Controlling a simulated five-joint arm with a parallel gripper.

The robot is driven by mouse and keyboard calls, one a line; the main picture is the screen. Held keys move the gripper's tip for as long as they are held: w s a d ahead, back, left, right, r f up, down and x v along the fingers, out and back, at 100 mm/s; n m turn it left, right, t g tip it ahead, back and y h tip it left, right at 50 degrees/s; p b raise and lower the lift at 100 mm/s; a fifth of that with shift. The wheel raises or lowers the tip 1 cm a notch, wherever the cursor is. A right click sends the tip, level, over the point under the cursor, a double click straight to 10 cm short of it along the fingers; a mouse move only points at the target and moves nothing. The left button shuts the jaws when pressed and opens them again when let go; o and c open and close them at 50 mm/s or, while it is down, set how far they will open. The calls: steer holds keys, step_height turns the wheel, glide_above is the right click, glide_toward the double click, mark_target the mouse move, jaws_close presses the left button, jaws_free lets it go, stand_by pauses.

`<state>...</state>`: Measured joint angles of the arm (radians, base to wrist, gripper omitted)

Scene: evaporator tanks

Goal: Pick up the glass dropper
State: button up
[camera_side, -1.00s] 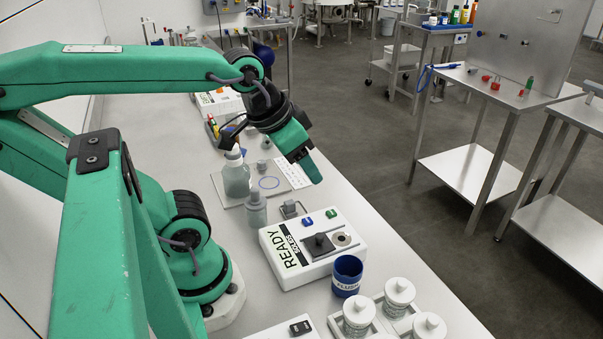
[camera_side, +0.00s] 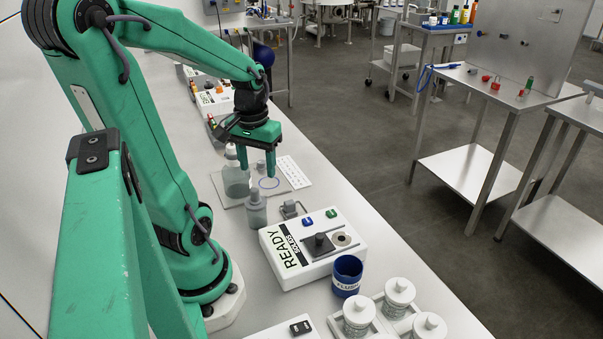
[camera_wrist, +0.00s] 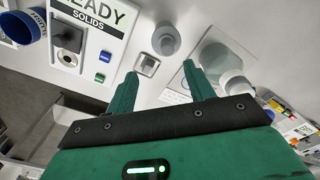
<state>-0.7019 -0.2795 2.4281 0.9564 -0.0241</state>
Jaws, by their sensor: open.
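A small grey translucent bottle with a narrow top (camera_side: 256,211), which looks like the glass dropper, stands upright on the white bench left of the READY SOLIDS box. It also shows from above in the wrist view (camera_wrist: 166,41), beyond my fingertips. My gripper (camera_side: 258,174) points down above the bench, behind and above this bottle in the side view. In the wrist view my gripper (camera_wrist: 160,71) has its two green fingers apart with nothing held between them. The bottle is not touched by the fingers.
A larger clear bottle (camera_side: 236,180) stands on a pale plate close by. A small metal fixture (camera_side: 291,209) is right of the dropper. The READY SOLIDS box (camera_side: 300,262), a blue cup (camera_side: 347,276) and white-lidded jars (camera_side: 399,292) stand nearer the camera.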

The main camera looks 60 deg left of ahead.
mark_target(254, 190)
steer(key=shift+s+a+f+n, duration=0.3)
steer(key=shift+s+a+f, duration=0.1)
steer(key=shift+s+a, duration=0.15)
steer(key=shift+w+f, duration=0.1)
steer(key=shift+f, duration=1.2)
steer(key=shift+f, duration=0.1)
steer(key=shift+d+f, duration=0.1)
steer(key=shift+f, duration=2.4)
steer(key=c, duration=1)
steer(key=shift+r, duration=0.15)
steer(key=shift+c, duration=0.2)
